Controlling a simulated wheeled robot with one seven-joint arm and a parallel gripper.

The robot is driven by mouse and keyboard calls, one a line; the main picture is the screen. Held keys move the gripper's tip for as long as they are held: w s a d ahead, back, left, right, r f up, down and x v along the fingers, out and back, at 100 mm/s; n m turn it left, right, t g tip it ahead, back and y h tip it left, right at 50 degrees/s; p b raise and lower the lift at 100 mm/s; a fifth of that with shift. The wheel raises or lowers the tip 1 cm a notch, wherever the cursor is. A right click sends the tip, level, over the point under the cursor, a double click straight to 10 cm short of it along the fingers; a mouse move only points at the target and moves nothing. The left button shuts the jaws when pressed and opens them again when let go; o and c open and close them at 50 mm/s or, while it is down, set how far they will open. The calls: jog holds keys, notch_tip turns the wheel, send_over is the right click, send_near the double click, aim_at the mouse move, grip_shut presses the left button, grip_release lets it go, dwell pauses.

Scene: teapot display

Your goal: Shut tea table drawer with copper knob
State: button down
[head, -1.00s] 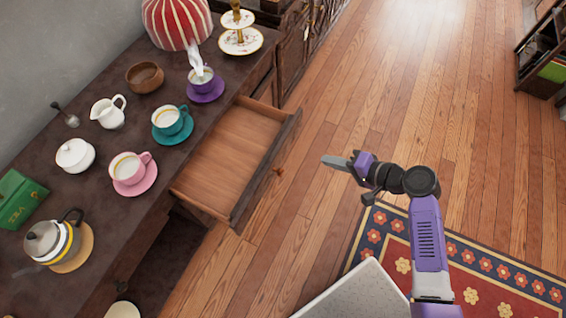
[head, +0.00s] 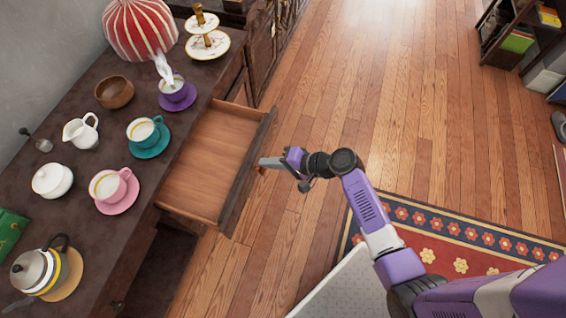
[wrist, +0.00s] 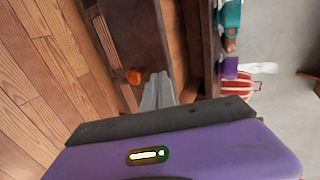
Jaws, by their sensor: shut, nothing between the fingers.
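The tea table drawer (head: 205,165) is pulled open and empty, sticking out from the dark tea table (head: 95,235). Its copper knob (wrist: 134,76) shows on the drawer front in the wrist view; in the head view it is mostly hidden by my fingers. My gripper (head: 265,162) is shut and empty, its fingertips at the outer face of the drawer front, close beside the knob. In the wrist view the shut fingers (wrist: 158,92) point at the drawer front next to the knob. I cannot tell whether they touch it.
A patterned rug (head: 430,240) lies at the lower right. Wooden floor (head: 400,120) beyond the drawer is clear.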

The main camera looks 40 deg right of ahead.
jog(key=shift+w+a, duration=0.4)
jog(key=shift+w, duration=0.3)
jog(key=w+a+b, duration=0.2)
jog(key=w+a, duration=0.3)
jog(key=w, duration=0.3)
jog(key=w+a+b, duration=0.2)
jog(key=w+a, duration=0.2)
jog(key=w, duration=0.4)
jog(key=shift+w+a, duration=0.35)
